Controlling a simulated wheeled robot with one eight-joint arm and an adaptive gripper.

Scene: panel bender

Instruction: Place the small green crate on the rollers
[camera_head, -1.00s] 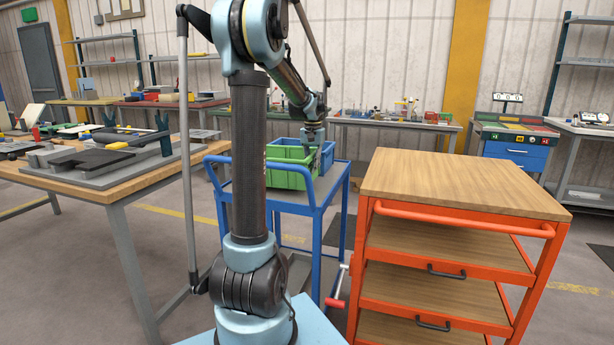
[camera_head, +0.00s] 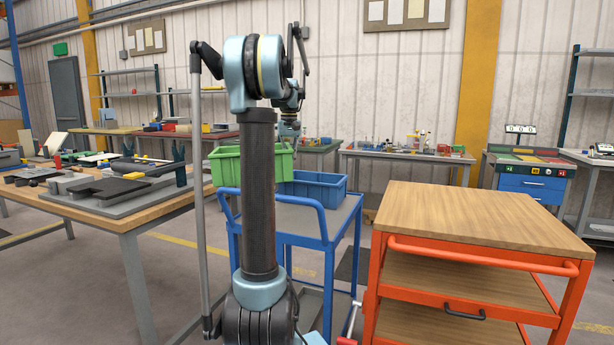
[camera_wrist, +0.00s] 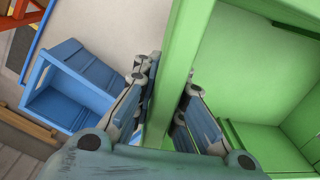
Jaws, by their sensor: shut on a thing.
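The small green crate (camera_head: 226,168) hangs in the air above the blue trolley in the head view, partly hidden behind my arm. In the wrist view its green wall (camera_wrist: 174,70) runs between my two fingers, with the crate's inside (camera_wrist: 245,70) to the right. My gripper (camera_wrist: 160,115) is shut on that wall. In the head view my gripper (camera_head: 289,135) is small and partly hidden by the crate. I cannot pick out the rollers for certain in either view.
A blue crate (camera_head: 322,190) stands on the blue trolley (camera_head: 340,220), below and right of the green crate. A wooden-topped orange cart (camera_head: 480,217) is at the right. A cluttered workbench (camera_head: 120,215) is at the left. More benches line the back wall.

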